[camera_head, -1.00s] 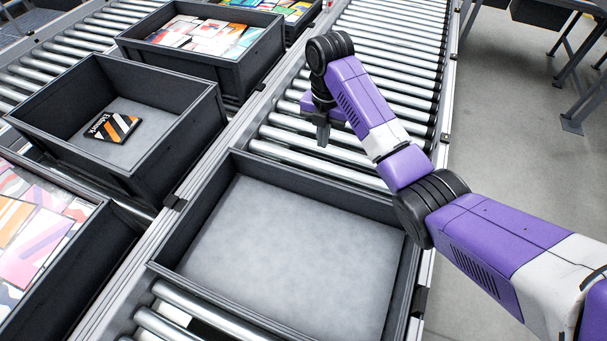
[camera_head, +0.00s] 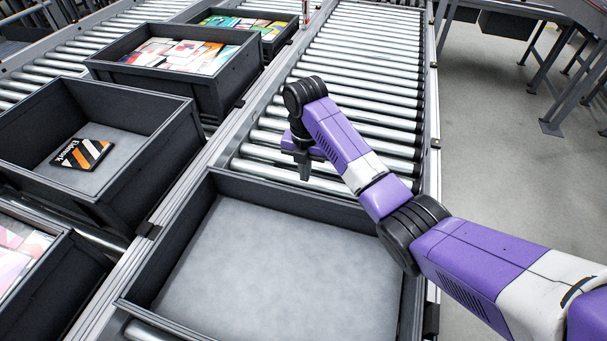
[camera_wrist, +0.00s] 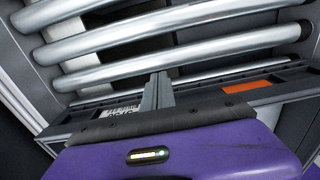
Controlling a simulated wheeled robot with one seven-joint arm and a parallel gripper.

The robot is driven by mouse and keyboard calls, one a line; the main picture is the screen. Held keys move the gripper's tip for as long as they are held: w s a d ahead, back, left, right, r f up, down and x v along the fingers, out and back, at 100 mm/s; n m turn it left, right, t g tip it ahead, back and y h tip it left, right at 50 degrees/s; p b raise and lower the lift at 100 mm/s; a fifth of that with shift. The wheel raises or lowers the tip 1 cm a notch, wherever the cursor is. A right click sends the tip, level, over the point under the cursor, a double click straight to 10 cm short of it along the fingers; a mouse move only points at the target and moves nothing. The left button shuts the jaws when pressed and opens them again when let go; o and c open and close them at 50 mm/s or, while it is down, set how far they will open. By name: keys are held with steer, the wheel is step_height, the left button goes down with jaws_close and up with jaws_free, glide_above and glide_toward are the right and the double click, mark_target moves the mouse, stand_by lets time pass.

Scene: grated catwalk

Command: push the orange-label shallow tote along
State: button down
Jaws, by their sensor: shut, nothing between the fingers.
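The shallow tote (camera_head: 275,265) is dark grey, wide and empty, and sits on the near roller conveyor. In the wrist view its wall (camera_wrist: 205,97) carries an orange label (camera_wrist: 247,87) and a white barcode label (camera_wrist: 122,110). My gripper (camera_head: 305,172) is shut and empty, pointing down just beyond the tote's far wall, above the rollers. In the wrist view my gripper (camera_wrist: 157,90) is at that wall, between the two labels. I cannot tell whether the fingers touch the wall.
Bare rollers (camera_head: 365,70) stretch away beyond the tote. On the left conveyor stand a deep tote with a dark book (camera_head: 80,155) and a tote of colourful packets (camera_head: 185,55). A rail (camera_head: 225,130) separates the conveyors. Open floor (camera_head: 500,130) lies right.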

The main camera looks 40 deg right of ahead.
mark_target(301, 199)
step_height(301, 199, down, 7)
steer(key=shift+f, duration=0.15)
steer(key=shift+s+a+r+p, duration=0.15)
steer(key=shift+s+a+p, duration=0.25)
steer(key=shift+a, duration=0.1)
steer(key=shift+s+a+r+p, duration=0.15)
steer(key=shift+s+a+p, duration=0.2)
steer(key=shift+a, duration=0.15)
steer(key=shift+s+a+f, duration=0.1)
steer(key=shift+s+a, duration=0.35)
steer(key=shift+a, duration=0.2)
